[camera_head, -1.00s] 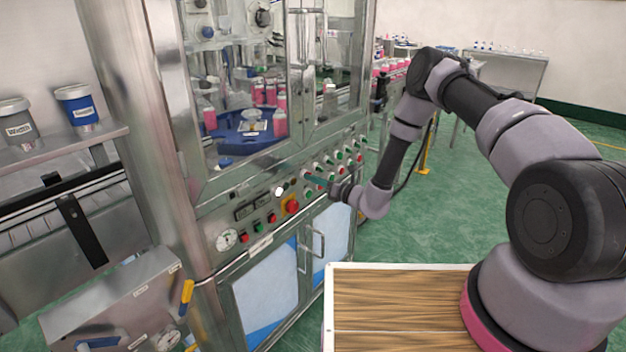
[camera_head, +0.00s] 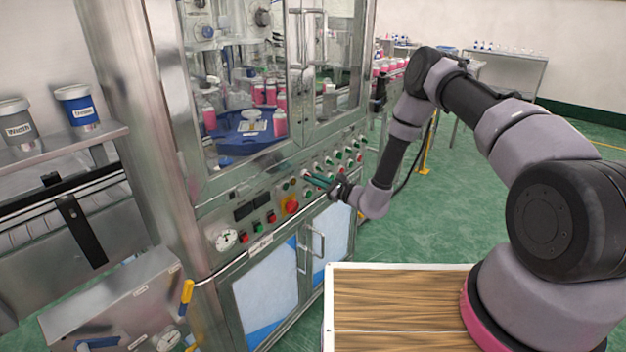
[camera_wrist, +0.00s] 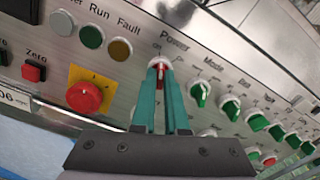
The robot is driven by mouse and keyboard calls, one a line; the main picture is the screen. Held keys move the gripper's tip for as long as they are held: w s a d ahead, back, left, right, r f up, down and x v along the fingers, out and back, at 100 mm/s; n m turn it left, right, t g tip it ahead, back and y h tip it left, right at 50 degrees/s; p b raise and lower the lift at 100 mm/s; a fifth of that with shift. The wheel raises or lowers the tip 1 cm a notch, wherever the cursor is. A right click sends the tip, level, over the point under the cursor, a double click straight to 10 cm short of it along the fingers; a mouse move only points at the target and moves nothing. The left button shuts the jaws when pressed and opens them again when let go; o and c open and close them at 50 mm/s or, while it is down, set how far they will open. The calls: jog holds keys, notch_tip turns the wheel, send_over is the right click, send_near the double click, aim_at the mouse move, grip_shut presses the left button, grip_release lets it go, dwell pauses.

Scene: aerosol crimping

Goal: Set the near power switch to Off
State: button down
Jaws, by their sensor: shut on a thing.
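The power switch (camera_wrist: 160,67) is a small knob with red and white on it, under the printed word "Power" in the wrist view. My gripper (camera_wrist: 161,82) has its two teal fingers shut on this knob, one on each side. The fingers cover much of the knob, and I cannot read its exact pointer position. In the head view my gripper (camera_head: 308,178) reaches the front control panel (camera_head: 262,240) of the machine. The switch itself is hidden there behind the fingers. The panel's two small displays (camera_head: 262,200) look dark.
A red emergency button on a yellow plate (camera_wrist: 85,96) sits left of the switch. Three indicator lamps (camera_wrist: 92,36) are above it. Green selector knobs (camera_wrist: 201,93) run in a row to the right. Door handles (camera_head: 320,242) stick out below the panel.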

jog(key=shift+n, duration=0.6)
jog(key=c, duration=0.9)
grip_release()
jog(key=shift+c, duration=0.2)
jog(key=shift+d, duration=0.1)
jog(key=v, duration=1)
jog(key=shift+s+d, duration=0.25)
